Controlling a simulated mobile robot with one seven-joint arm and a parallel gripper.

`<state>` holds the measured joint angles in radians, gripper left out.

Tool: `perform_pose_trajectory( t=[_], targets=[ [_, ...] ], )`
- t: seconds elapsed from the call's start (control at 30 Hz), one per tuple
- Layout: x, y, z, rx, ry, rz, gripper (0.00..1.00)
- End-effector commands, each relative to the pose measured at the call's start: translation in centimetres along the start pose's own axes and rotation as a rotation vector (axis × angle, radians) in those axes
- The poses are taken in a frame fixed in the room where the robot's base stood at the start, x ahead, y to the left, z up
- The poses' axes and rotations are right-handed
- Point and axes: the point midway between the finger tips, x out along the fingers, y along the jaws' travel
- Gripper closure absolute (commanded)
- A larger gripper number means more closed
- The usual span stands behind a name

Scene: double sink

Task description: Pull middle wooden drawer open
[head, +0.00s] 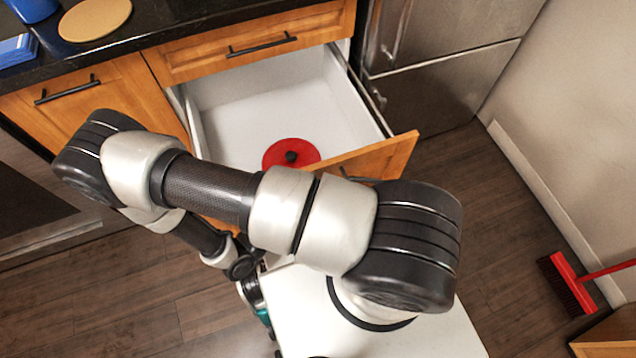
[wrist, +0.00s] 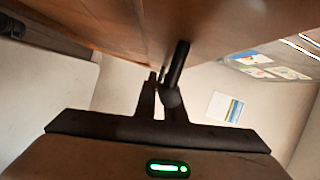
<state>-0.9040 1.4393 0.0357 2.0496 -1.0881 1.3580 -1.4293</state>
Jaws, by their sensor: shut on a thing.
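The middle wooden drawer (head: 388,156) is pulled far out below the top drawer, its white interior showing. My arm crosses in front of it and hides much of its front in the head view. In the wrist view the wooden drawer front (wrist: 110,28) fills the top, with a dark bar handle (wrist: 179,62) standing off it. My gripper (wrist: 162,88) has its fingers shut on this handle. The gripper's fingertips are hidden behind the arm in the head view.
A red lid with a black knob (head: 291,154) lies inside the drawer. The top drawer (head: 250,42) above is shut. A steel refrigerator (head: 440,70) stands close on the right. A red broom (head: 568,283) is on the floor at far right; the wooden floor between is clear.

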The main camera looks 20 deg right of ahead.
Motion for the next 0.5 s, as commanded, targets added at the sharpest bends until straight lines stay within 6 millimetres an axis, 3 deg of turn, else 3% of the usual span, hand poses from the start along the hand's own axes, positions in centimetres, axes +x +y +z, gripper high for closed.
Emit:
perform_pose_trajectory(
  t=[0.2, 0.23, 0.33, 0.5],
  targets=[
    [-0.08, 0.0, 0.06, 0.001, -0.002, 0.001, 1.0],
    [-0.08, 0.0, 0.06, 0.001, -0.002, 0.001, 0.89],
    [-0.07, 0.0, 0.07, 0.001, -0.002, 0.001, 0.72],
    [-0.04, 0.0, 0.05, 0.0, -0.001, 0.0, 0.72]
  ],
)
